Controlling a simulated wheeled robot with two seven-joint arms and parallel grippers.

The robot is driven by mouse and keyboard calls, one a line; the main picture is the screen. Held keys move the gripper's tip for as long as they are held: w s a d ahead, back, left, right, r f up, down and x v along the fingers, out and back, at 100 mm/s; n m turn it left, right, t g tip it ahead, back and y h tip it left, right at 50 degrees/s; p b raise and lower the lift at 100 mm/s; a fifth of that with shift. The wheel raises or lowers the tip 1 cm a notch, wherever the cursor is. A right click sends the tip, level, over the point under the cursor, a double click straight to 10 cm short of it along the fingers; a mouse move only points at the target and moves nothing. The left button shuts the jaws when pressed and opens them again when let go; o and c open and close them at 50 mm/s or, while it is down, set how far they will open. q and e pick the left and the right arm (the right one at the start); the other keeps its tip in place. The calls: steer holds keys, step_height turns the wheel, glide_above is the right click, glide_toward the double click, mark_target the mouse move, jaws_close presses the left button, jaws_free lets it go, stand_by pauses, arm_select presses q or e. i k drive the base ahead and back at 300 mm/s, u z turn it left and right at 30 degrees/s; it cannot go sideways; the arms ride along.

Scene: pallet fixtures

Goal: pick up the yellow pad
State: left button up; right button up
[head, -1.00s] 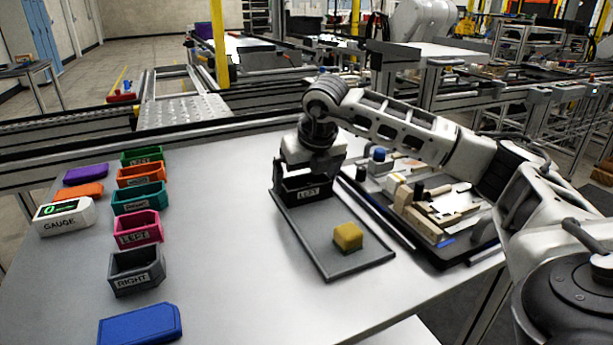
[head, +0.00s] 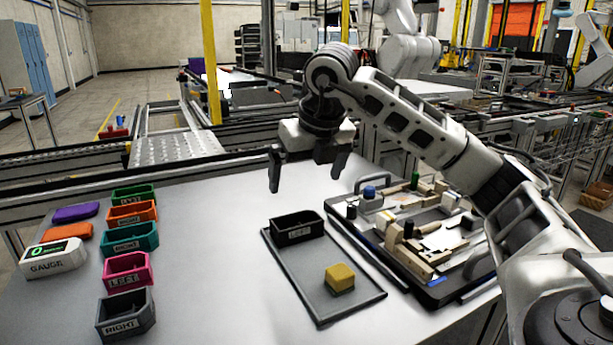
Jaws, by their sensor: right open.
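The yellow pad (head: 340,277) is a small block lying on the dark grey tray (head: 355,309), near its front right part. A black bin labelled LEFT (head: 297,228) stands at the tray's far end. My right gripper (head: 307,174) is open and empty, fingers pointing down, above and behind the black bin. It is apart from the bin and from the yellow pad. My left gripper is not in view.
On the left stands a row of small bins, including a pink one (head: 128,273) and a grey one (head: 126,314). A white gauge (head: 53,258) and purple and orange pads lie beside them. A fixture board (head: 440,290) with blocks sits right of the tray. The middle table is clear.

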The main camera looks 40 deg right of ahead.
mark_target(340, 278)
steer(key=k, duration=1)
